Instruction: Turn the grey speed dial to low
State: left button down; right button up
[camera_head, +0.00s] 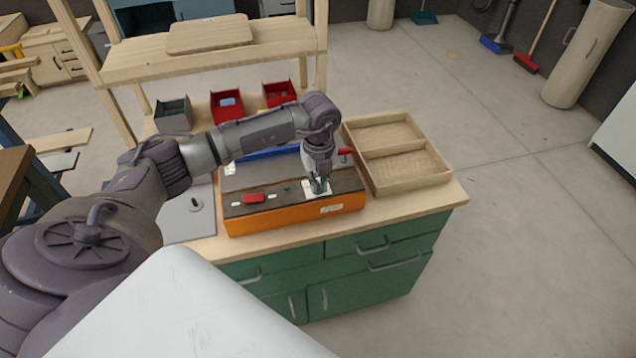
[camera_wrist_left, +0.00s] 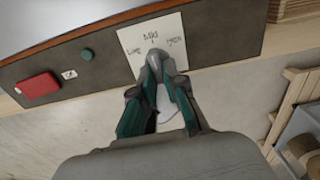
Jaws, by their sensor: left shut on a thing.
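The grey speed dial (camera_wrist_left: 156,54) shows in the left wrist view between my fingertips, in front of a white label plate (camera_wrist_left: 174,30). Small dark lettering stands on the plate to the left of, above and to the right of the dial; where the dial points I cannot tell. My left gripper (camera_head: 319,186) reaches down onto the orange machine's dark top panel. In the left wrist view the left gripper (camera_wrist_left: 159,70) is shut on the dial, and its fingers hide part of it. My right gripper is not in view.
The orange machine (camera_head: 288,217) stands on a wooden-topped green cabinet. A red switch (camera_head: 254,198) and a green button (camera_head: 286,188) lie left of the dial. A two-part wooden tray (camera_head: 412,178) stands to the right. Red bins (camera_head: 227,106) stand behind.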

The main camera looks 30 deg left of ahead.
pick_arm(q)
jog(key=n, duration=0.4)
jog(key=shift+w+n, duration=0.2)
jog(key=shift+n, duration=0.1)
jog(key=n+p, duration=0.1)
jog(key=n, duration=0.3)
jog(key=shift+w+n, duration=0.15)
jog(key=shift+n, duration=0.25)
jog(key=c, duration=1.2)
grip_release()
jog(key=shift+r, duration=0.15)
notch_tip(320, 180, up, 12)
jog(key=shift+f, duration=0.1)
jog(key=shift+d, duration=0.1)
